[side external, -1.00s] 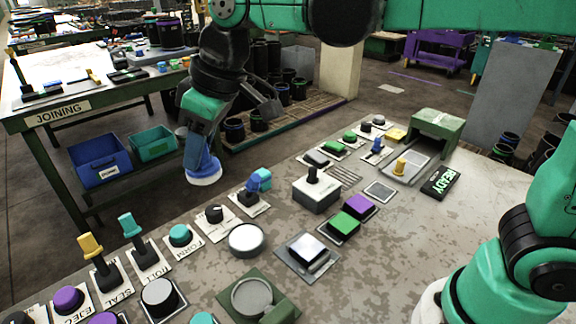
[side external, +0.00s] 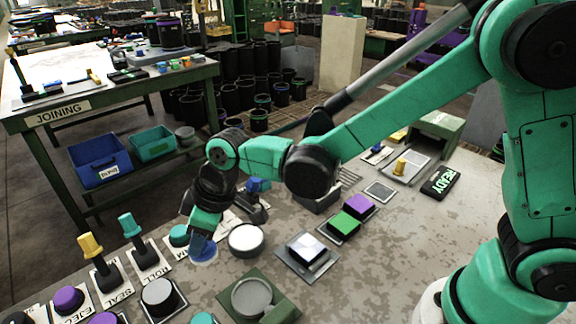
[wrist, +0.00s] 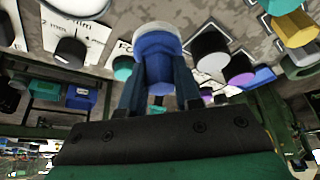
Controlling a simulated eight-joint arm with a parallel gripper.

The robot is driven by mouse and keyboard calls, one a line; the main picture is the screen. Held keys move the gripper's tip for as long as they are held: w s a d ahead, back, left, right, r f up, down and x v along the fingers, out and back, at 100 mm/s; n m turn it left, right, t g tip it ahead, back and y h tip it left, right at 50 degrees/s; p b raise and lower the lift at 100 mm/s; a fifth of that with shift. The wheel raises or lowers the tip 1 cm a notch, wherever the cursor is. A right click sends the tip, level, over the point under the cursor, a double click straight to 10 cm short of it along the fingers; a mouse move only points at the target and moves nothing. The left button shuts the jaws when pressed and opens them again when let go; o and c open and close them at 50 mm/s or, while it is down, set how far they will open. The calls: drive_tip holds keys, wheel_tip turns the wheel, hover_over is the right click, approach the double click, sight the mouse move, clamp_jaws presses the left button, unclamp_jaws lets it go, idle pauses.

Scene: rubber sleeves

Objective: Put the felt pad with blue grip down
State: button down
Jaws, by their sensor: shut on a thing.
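The felt pad with blue grip (side external: 204,254) is in my gripper (side external: 202,240), low over the bench by the front row of controls. In the wrist view its blue grip (wrist: 157,62) sits between my two fingers (wrist: 158,88), with the pale round pad (wrist: 155,33) beyond it. My gripper is shut on the blue grip. In the side view my fingers cover much of the grip. I cannot tell whether the pad touches the bench top (side external: 400,260).
A teal button (side external: 180,235) is close to the left of the pad, and a round white-topped disc (side external: 246,240) to its right. Yellow (side external: 91,247) and teal (side external: 131,228) levers stand further left. A green fixture (side external: 258,300) is in front.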

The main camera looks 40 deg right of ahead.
sight(208, 244)
drive_tip(key=shift+f, duration=1.85)
drive_tip(key=c, duration=0.6)
unclamp_jaws()
drive_tip(key=shift+f, duration=0.1)
drive_tip(key=v, duration=1.2)
drive_tip(key=s+d+m+t+h, duration=0.1)
drive_tip(key=s+d+m+t, duration=0.1)
drive_tip(key=d, duration=0.6)
drive_tip(key=s+d+m+t+h, duration=0.2)
drive_tip(key=s+d+m, duration=0.1)
drive_tip(key=d+m, duration=0.4)
drive_tip(key=shift+s+d+r, duration=0.3)
drive_tip(key=shift+s+d, duration=0.05)
drive_tip(key=shift+s, duration=0.05)
